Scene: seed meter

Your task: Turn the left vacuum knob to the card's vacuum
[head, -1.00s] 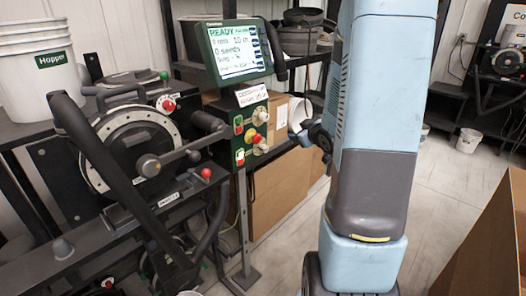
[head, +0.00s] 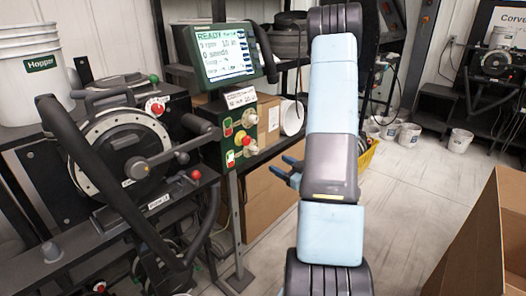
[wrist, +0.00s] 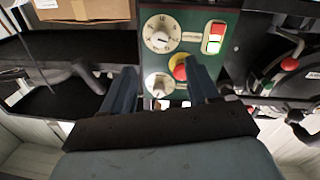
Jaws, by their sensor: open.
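Two pale dials sit one above the other on the green control panel: an upper dial (head: 250,118) and a lower dial (head: 251,150). I cannot tell which is the left vacuum knob. In the wrist view the panel appears upside down, with the lower dial (wrist: 162,33) nearer the top and the upper dial (wrist: 159,84) between my fingers. A white card (head: 240,97) hangs above them; its writing is too small to read. My gripper (head: 288,171) is open and empty, right of the panel and apart from it. Its blue fingers also show in the wrist view (wrist: 163,72).
A red button with yellow (wrist: 180,68) lies close beside the dials, and a lit red-green switch (wrist: 214,37) is near. A screen (head: 223,54) tops the panel. The seed meter (head: 112,150) stands left.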

